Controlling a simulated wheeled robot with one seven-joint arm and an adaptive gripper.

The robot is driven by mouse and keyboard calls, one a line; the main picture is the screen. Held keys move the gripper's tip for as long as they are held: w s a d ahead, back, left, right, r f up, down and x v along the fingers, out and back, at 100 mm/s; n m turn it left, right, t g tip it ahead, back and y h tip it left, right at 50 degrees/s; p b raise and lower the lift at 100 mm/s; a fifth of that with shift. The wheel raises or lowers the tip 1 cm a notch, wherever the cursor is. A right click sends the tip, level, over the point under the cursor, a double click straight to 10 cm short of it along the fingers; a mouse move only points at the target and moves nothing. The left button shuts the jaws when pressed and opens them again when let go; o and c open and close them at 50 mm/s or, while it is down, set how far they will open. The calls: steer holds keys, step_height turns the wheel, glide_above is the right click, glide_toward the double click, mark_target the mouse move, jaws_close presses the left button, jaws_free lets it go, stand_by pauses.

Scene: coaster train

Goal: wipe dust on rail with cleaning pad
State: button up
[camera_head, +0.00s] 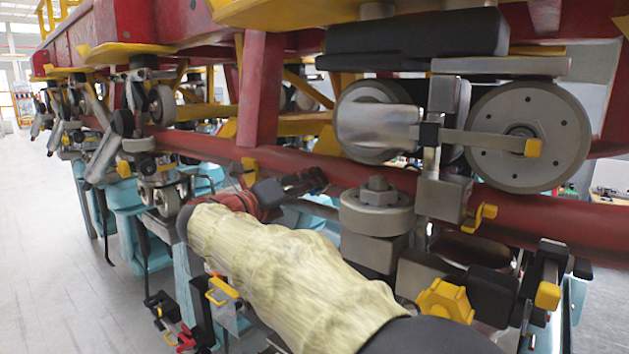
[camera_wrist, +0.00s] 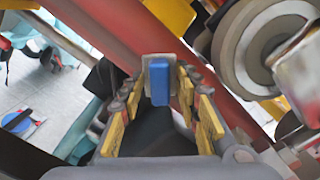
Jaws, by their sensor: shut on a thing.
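The red rail (camera_head: 400,180) is a thick tube running along the train under its wheels. It also crosses the wrist view (camera_wrist: 225,105) diagonally. My gripper (camera_head: 303,183) is at the near side of the rail, left of the horizontal grey wheel. In the wrist view my gripper (camera_wrist: 159,82) is shut on a small blue and grey block, the cleaning pad (camera_wrist: 159,88), between its yellow-padded fingers. The pad overlaps the rail in that view; I cannot tell whether they touch. In the head view the pad cannot be made out. No dust can be made out on the rail.
A horizontal wheel (camera_head: 377,213) and a large upright wheel (camera_head: 528,135) sit right of my gripper. A red upright beam (camera_head: 259,90) stands above the rail. Teal supports (camera_head: 205,180) are below. Open floor (camera_head: 60,240) lies at the left.

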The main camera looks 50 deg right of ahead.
steer(key=shift+w+a+p, duration=0.1)
steer(key=shift+w+p, duration=0.4)
steer(key=shift+w, duration=0.3)
steer(key=shift+s, duration=0.1)
steer(key=a+p, duration=0.1)
steer(key=a, duration=0.5)
steer(key=shift+s, duration=0.2)
steer(key=shift+a, duration=0.1)
steer(key=a, duration=0.2)
steer(key=shift+s+a+p, duration=0.1)
steer(key=shift+a+p, duration=0.3)
steer(key=shift+d, duration=0.15)
steer(key=d, duration=0.6)
steer(key=shift+w+d, duration=0.3)
steer(key=shift+d, duration=0.1)
